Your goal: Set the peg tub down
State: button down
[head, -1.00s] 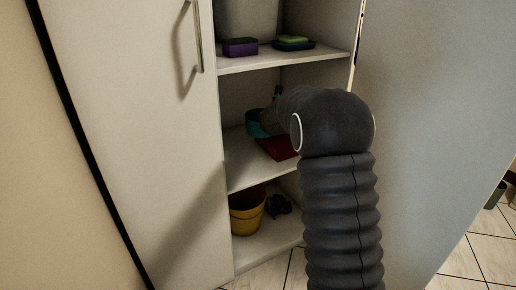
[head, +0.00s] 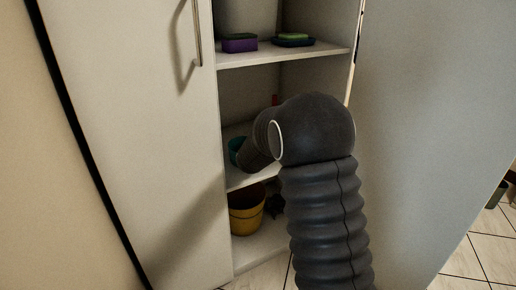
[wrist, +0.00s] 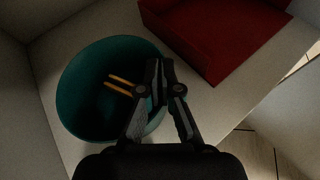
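The peg tub is a round teal tub (head: 235,147) on the left of the middle cupboard shelf, partly hidden by my arm. In the wrist view the tub (wrist: 82,78) holds yellow-orange pegs (wrist: 120,85). My gripper (wrist: 159,72) is at its right rim, one finger inside the wall and one outside, closed on the rim. The tub is low over or on the shelf; I cannot tell if its base touches. In the head view my gripper is hidden behind my arm.
A red box (wrist: 215,35) lies close to the tub's right on the pale shelf (wrist: 210,115). The shelf's front edge is at the right. A purple block (head: 240,44) and green item (head: 293,38) are above; a yellow pot (head: 246,212) is below.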

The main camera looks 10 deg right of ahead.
jog(key=shift+f, duration=0.1)
jog(key=c, duration=1.3)
grip_release()
